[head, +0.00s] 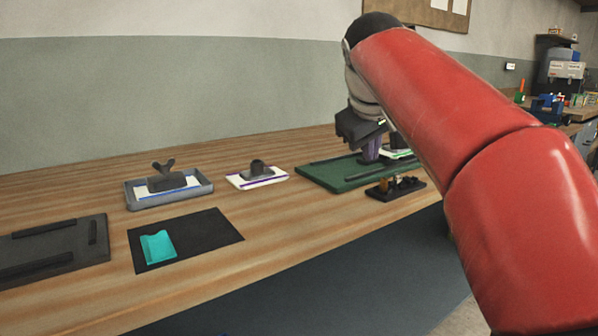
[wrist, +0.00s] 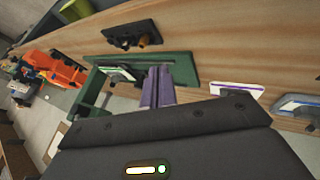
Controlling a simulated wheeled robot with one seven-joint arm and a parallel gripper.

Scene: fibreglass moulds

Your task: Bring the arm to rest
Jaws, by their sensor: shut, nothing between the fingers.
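My gripper (head: 369,158) hangs over the right part of the workbench, above the green board (head: 335,176). Its two purple fingers point down and are shut together with nothing between them. In the wrist view the shut fingers (wrist: 157,75) show against the same green board (wrist: 185,68). My red arm reaches in from the right and hides part of the bench behind it. Whether the fingertips touch the board cannot be told.
A small black stand (head: 396,188) holds pegs in front of the green board. Left are a white plate (head: 240,181), a grey tray (head: 133,196), a black mat (head: 205,224) with a teal piece (head: 158,246), and a dark board (head: 90,237). Bare wood lies between them.

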